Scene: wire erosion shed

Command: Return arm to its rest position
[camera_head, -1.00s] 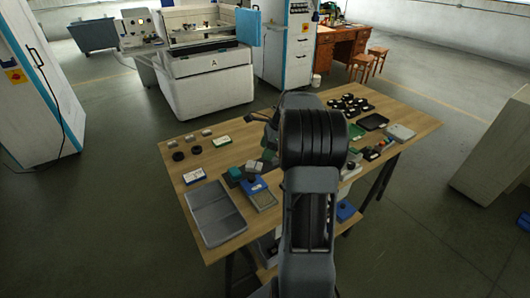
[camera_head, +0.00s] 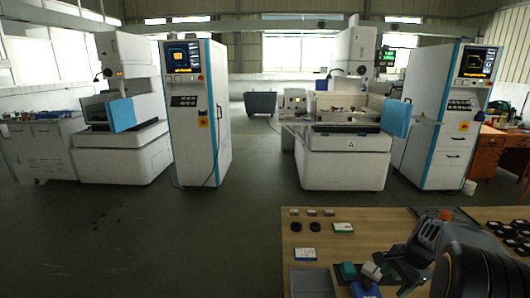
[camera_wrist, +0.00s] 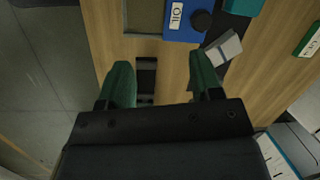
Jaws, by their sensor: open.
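My gripper shows in the wrist view (camera_wrist: 162,82) with its two green fingers spread wide. Nothing is held between them. It hangs above the wooden table (camera_wrist: 115,45), and a small black item (camera_wrist: 146,80) shows beyond the gap between the fingers.
Ahead of the fingers are a blue OIL container (camera_wrist: 184,22), a grey block (camera_wrist: 224,48) and a green labelled box (camera_wrist: 310,40). Black rings (camera_head: 295,226) and a white labelled box (camera_head: 306,254) lie at the table's left. Machine A (camera_head: 342,160) stands behind, with open floor left.

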